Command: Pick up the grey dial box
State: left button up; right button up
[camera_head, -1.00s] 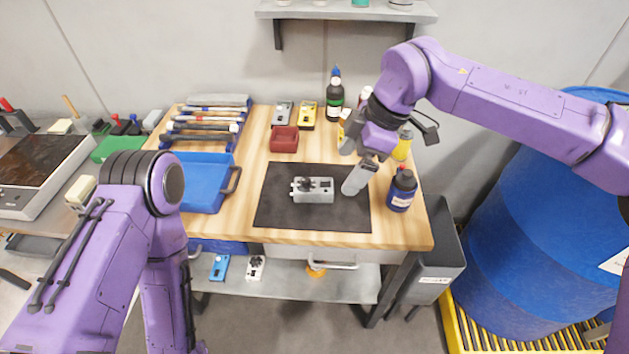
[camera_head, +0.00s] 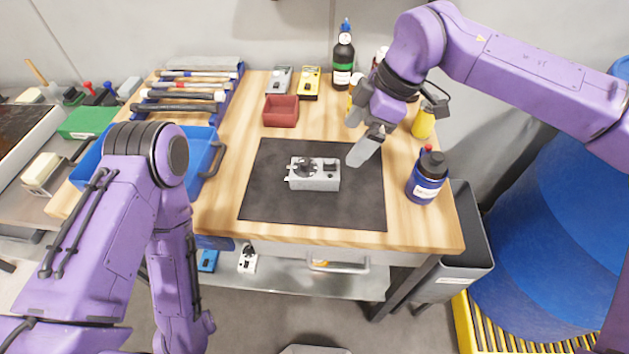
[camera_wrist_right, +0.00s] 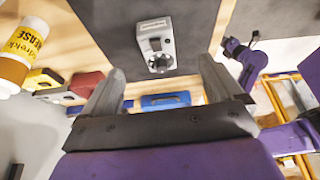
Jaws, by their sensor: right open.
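The grey dial box (camera_head: 315,175) lies on the black mat (camera_head: 270,205) on the wooden bench, with dark dials on its top. In the right wrist view the grey dial box (camera_wrist_right: 157,45) is beyond the fingertips, between their lines. My right gripper (camera_head: 361,137) is open and empty, above the mat's right side and to the right of the box. Its two spread fingers show in the right wrist view (camera_wrist_right: 160,85). My left arm is at the left front; its gripper is not clearly visible.
A blue bottle (camera_head: 427,178) and a yellow bottle (camera_head: 424,122) stand right of the mat. A dark bottle (camera_head: 343,60), a red bin (camera_head: 281,111) and grey and yellow meters (camera_head: 310,82) are behind it. A blue tray (camera_head: 203,152) is left. The mat around the box is clear.

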aim_at(334, 166)
jog(key=x, duration=0.3)
jog(key=p+x, duration=0.1)
jog(key=x, duration=0.2)
jog(key=p+x, duration=0.1)
jog(key=x, duration=0.3)
jog(key=shift+w+d+f, duration=0.15)
jog(key=shift+w+d, duration=0.05)
jog(key=shift+w, duration=0.15)
jog(key=shift+a+f, duration=0.15)
jog(key=shift+f, duration=0.2)
jog(key=shift+r, duration=0.1)
jog(key=c, duration=1.2)
